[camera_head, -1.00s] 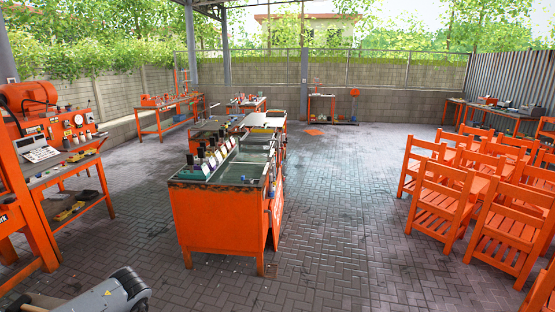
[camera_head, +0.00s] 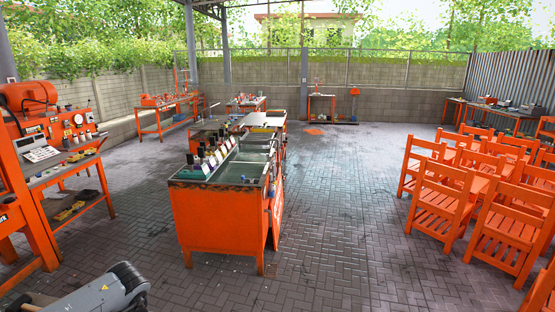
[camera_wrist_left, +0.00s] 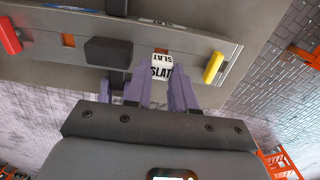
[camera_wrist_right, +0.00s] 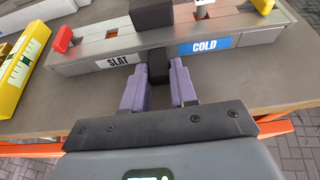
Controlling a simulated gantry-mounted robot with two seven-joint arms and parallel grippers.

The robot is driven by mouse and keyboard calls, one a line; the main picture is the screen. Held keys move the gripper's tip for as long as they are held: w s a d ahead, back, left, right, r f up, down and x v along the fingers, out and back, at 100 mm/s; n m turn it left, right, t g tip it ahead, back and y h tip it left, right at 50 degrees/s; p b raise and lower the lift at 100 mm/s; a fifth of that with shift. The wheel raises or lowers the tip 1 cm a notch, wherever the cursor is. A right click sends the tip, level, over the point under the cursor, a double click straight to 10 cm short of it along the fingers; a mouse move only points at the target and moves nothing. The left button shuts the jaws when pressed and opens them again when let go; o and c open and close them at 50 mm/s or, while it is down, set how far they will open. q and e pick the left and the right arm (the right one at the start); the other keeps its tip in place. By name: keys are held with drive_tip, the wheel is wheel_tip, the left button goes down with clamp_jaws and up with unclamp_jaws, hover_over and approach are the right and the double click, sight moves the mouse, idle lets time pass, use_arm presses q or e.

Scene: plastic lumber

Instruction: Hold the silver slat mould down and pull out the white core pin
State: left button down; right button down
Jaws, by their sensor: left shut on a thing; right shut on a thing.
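The silver slat mould (camera_wrist_right: 262,35) lies on a grey bench top and carries a white SLAT label and a blue COLD label in the right wrist view. My right gripper (camera_wrist_right: 158,84) is shut on a dark block at the mould's near side. A larger black block sits on top of the mould. In the left wrist view my left gripper (camera_wrist_left: 160,82) is shut on a white block marked SLAT, which looks like the head of the white core pin (camera_wrist_left: 161,68). The silver mould (camera_wrist_left: 195,38) lies behind it. The pin's shaft is hidden. The head view shows neither gripper.
A red lever (camera_wrist_right: 63,39) and a yellow tool (camera_wrist_right: 18,70) lie left in the right wrist view. A yellow lever (camera_wrist_left: 213,67) is right of the left gripper. In the head view, an orange bench (camera_head: 222,222) stands mid-floor and orange chairs (camera_head: 440,195) stand right, with clear paving between.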

use_arm(q)
drive_tip(key=shift+r, duration=3.1)
use_arm(e)
drive_tip(key=shift+f, duration=0.1)
drive_tip(key=c, duration=0.8)
unclamp_jaws()
drive_tip(key=shift+d, duration=0.15)
drive_tip(key=v, duration=1.2)
use_arm(q)
drive_tip(key=shift+r, duration=0.25)
wheel_tip(320, 180, up, 4)
drive_tip(key=p, duration=0.4)
drive_tip(key=shift+f, duration=0.2)
use_arm(e)
wheel_tip(320, 180, up, 7)
drive_tip(key=shift+f, duration=0.15)
